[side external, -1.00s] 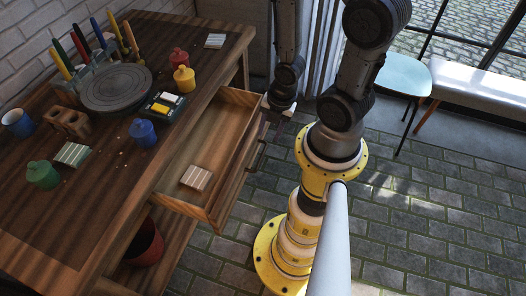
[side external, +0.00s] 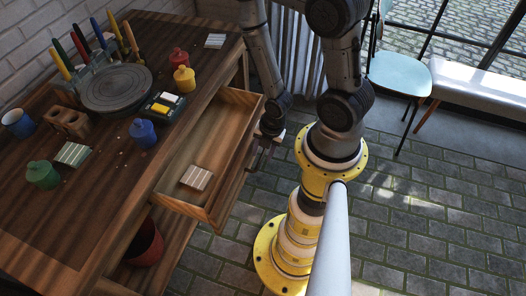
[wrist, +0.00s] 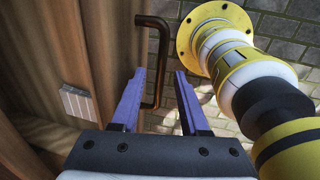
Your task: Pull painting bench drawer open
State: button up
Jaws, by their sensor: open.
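The wooden bench drawer (side external: 182,190) stands pulled out from the painting bench (side external: 105,215), with a striped tile (side external: 196,177) inside. In the wrist view, the drawer's dark brown bar handle (wrist: 163,52) sticks out from the drawer front. My gripper (wrist: 160,74) is open, its two purple fingers apart. The lower part of the handle shows between the fingers, nearer the left one; I cannot tell whether they touch. In the side view, my gripper (side external: 262,152) is beside the drawer front, partly hidden by the dark wrist.
The bench top holds a grey turntable (side external: 116,88), several coloured pots such as the blue one (side external: 143,133), brushes and a blue mug (side external: 18,123). A red bucket (side external: 146,245) stands below. A pale blue chair (side external: 400,73) is at the back right. The paved floor (side external: 430,220) is clear.

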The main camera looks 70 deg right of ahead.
grip_shut()
dwell(1.4)
